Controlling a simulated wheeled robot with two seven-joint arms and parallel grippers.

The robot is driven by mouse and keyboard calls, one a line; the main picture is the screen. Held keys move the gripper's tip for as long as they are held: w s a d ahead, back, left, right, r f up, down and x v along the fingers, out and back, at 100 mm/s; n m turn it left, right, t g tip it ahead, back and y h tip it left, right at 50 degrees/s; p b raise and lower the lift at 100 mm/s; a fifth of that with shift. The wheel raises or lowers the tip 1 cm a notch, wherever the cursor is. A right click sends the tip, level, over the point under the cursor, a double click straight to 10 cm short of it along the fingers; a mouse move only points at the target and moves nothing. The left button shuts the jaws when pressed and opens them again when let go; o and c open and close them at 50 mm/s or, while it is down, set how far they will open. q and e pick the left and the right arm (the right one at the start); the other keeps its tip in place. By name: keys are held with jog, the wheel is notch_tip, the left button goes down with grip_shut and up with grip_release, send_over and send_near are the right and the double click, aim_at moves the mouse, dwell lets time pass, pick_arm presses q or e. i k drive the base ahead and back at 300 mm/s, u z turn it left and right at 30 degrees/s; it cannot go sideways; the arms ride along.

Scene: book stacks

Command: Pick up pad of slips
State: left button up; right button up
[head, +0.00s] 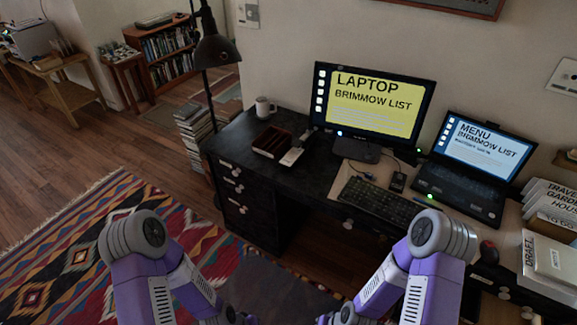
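No thing in the head view is clearly marked as a pad of slips. A small whitish block (291,156) lies on the black desk beside a dark brown tray (272,141); it may be the pad, but it is too small to tell. A white stack marked DRAFT (548,262) lies at the right edge, with a smaller pale block on top. Both my arms reach down past the bottom edge of the picture, and both grippers are out of view.
A patterned rug (75,245) covers the floor.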

aim_at(293, 154)
jog(key=u, duration=0.65)
jog(key=i, duration=0.65)
jog(key=u, duration=0.45)
jog(key=i, duration=0.8)
jog(key=z, duration=0.45)
